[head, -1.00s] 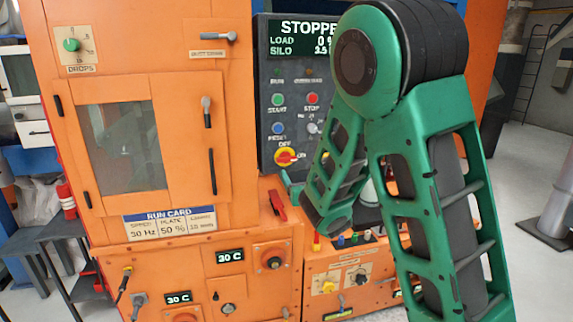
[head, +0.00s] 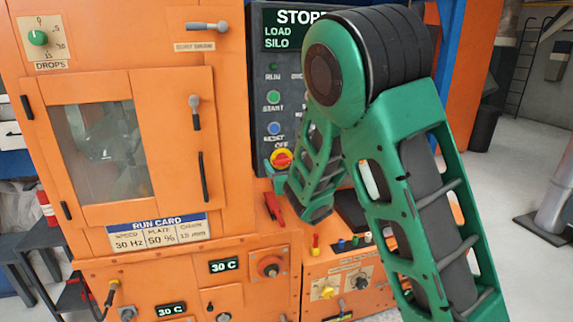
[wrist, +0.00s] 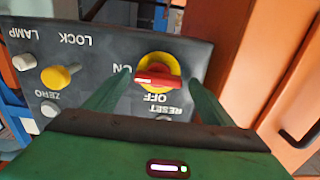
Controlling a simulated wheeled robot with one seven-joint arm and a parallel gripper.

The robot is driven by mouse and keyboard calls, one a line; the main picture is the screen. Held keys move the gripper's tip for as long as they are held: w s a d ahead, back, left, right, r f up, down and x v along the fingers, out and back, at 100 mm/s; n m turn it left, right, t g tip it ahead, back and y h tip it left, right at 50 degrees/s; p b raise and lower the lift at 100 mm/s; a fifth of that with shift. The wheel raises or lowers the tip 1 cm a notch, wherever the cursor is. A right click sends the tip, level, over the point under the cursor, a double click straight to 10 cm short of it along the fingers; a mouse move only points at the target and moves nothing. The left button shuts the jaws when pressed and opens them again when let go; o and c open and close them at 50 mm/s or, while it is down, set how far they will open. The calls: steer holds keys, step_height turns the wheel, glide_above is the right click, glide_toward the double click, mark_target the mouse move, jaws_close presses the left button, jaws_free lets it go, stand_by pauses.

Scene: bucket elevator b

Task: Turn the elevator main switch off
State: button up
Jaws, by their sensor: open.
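The main switch (head: 282,159) is a red handle on a yellow disc, on the dark control panel below the blue RESET button. In the upside-down wrist view the red handle (wrist: 157,79) lies sideways, its end toward the ON label, with OFF beside the disc. My gripper (wrist: 160,84) is open, with one green finger on each side of the switch. Nothing is held; whether a finger touches the handle I cannot tell. In the head view my green arm covers the panel's right part, and a green fingertip shows close beside the disc.
The green START button (head: 273,97) and blue RESET button (head: 274,128) are near the switch. A yellow knob (wrist: 55,77) and white buttons share the panel. An orange cabinet door with a dark handle (wrist: 296,138) stands close beside. A red lever (head: 273,207) sits below.

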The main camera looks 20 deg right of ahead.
steer(key=shift+w+d, duration=0.1)
steer(key=c, duration=1.1)
steer(key=shift+d+n, duration=0.1)
steer(key=shift+n, duration=0.2)
steer(key=n, duration=0.3)
steer(key=shift+n, duration=0.4)
steer(key=n, duration=0.9)
steer(key=shift+a+f, duration=0.15)
steer(key=shift+a, duration=0.05)
steer(key=shift+f+n, duration=0.15)
steer(key=shift+n, duration=2.15)
steer(key=shift+a, duration=0.1)
